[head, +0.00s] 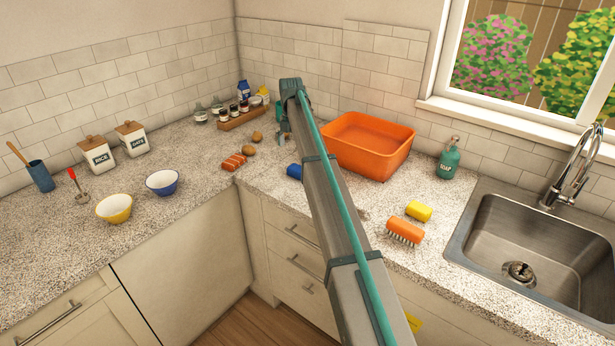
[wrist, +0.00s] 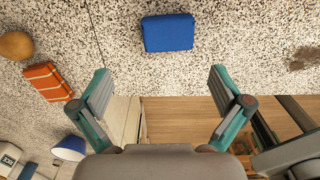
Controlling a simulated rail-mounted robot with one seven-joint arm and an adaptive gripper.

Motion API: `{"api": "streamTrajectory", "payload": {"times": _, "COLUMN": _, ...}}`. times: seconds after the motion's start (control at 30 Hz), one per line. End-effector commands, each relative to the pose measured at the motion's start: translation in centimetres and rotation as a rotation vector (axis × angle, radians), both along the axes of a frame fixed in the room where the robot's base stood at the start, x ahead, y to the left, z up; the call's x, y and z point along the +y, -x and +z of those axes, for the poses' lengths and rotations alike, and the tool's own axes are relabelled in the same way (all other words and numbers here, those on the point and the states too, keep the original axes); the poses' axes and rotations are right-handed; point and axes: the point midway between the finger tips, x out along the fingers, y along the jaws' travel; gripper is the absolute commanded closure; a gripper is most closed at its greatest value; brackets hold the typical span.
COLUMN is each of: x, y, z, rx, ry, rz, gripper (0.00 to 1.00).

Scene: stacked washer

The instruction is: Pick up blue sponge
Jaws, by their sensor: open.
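The blue sponge (wrist: 168,32) lies flat on the speckled counter, at the top middle of the wrist view. In the head view the blue sponge (head: 294,171) shows only in part, beside my arm, which hides the rest. My gripper (wrist: 161,78) is open and empty, its two fingers spread wide. The sponge appears ahead of the fingertips, between their lines and apart from them. In the head view my gripper (head: 284,137) is small and partly hidden at the far end of my arm.
An orange basin (head: 368,146) stands right of the arm. An orange-striped block (head: 234,162) and brown round items (head: 249,151) lie left of the sponge. A yellow sponge (head: 418,211) and an orange brush (head: 405,231) lie near the sink (head: 530,240).

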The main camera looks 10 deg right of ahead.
Motion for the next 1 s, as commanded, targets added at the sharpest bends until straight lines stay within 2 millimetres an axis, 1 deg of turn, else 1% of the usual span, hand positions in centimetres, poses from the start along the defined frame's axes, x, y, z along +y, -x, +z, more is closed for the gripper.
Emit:
{"api": "streamTrajectory", "payload": {"times": 0.03, "x": -0.6, "y": -0.5, "z": 0.6, "rx": 0.003, "ry": -0.004, "rz": 0.021, "gripper": 0.0}}
{"api": "streamTrajectory", "payload": {"times": 0.07, "x": -0.8, "y": -0.5, "z": 0.8, "rx": 0.006, "ry": -0.004, "rz": 0.032, "gripper": 0.0}}
{"api": "streamTrajectory", "payload": {"times": 0.17, "x": -1.2, "y": -0.4, "z": 0.8, "rx": 0.009, "ry": -0.006, "rz": 0.049, "gripper": 0.0}}
{"api": "streamTrajectory", "payload": {"times": 0.27, "x": -1.2, "y": -0.3, "z": -0.2, "rx": 0.011, "ry": -0.007, "rz": 0.05, "gripper": 0.0}}
{"api": "streamTrajectory", "payload": {"times": 0.5, "x": -1.1, "y": -0.3, "z": -3.5, "rx": 0.009, "ry": -0.006, "rz": 0.049, "gripper": 0.0}}
{"api": "streamTrajectory", "payload": {"times": 0.77, "x": -1.0, "y": 0.0, "z": -5.0, "rx": 0.009, "ry": -0.007, "rz": 0.048, "gripper": 0.0}}
{"api": "streamTrajectory", "payload": {"times": 0.93, "x": -0.8, "y": 0.6, "z": -7.1, "rx": 0.01, "ry": -0.006, "rz": 0.048, "gripper": 0.0}}
{"api": "streamTrajectory", "payload": {"times": 1.0, "x": -0.8, "y": 0.5, "z": -8.2, "rx": 0.01, "ry": -0.006, "rz": 0.048, "gripper": 0.0}}
